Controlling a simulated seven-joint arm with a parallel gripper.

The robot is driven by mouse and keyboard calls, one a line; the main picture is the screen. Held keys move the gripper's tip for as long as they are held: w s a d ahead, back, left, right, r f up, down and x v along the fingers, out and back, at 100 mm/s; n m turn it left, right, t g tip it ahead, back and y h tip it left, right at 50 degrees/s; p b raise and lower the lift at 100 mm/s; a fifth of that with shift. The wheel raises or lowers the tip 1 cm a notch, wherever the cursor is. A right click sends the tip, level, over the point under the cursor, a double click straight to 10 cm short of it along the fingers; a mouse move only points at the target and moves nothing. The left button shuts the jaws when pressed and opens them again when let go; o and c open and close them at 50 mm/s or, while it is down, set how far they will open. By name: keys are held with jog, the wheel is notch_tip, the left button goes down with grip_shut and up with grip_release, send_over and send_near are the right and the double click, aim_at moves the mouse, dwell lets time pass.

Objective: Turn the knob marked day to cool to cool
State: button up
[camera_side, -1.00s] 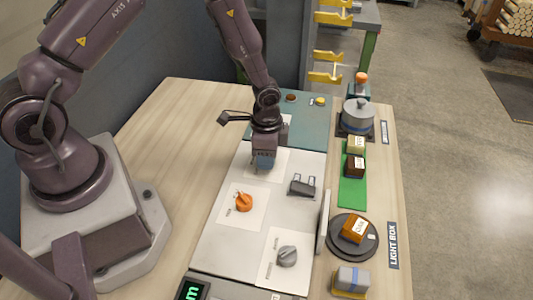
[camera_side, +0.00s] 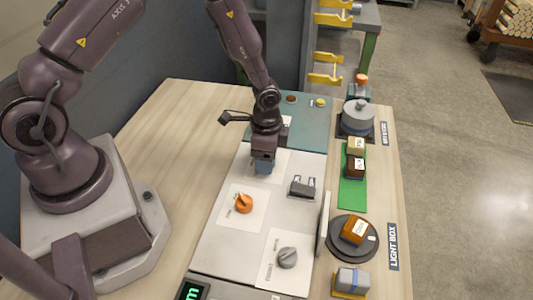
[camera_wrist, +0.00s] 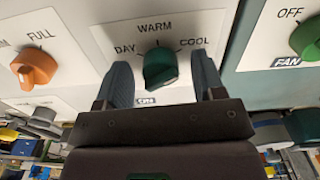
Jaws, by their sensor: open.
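The green knob (camera_wrist: 160,68) sits on a white card with DAY at its left, WARM above it and COOL at its right. Its light mark appears to point up, towards WARM. My gripper (camera_wrist: 165,75) is open, with one finger on each side of the knob. Small gaps seem to show, and I cannot tell whether either finger touches it. In the side view my gripper (camera_side: 263,166) points down over the white panel (camera_side: 222,225) and hides the knob.
An orange knob (camera_wrist: 35,68) marked FULL is at left in the wrist view, and another green knob (camera_wrist: 308,40) marked FAN at right. In the side view a grey knob (camera_side: 287,257) and a dark switch (camera_side: 302,188) stand on the panel. Labelled blocks stand along its right.

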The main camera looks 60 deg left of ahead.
notch_tip(320, 180, up, 13)
dwell(0.5)
jog(key=s+r+n+t, duration=0.5)
jog(key=s+r+n, duration=0.3)
jog(key=s+r, duration=0.9)
notch_tip(320, 180, up, 3)
jog(key=shift+s+r+t, duration=0.15)
jog(key=shift+r+t, duration=0.05)
jog(key=shift+t, duration=0.1)
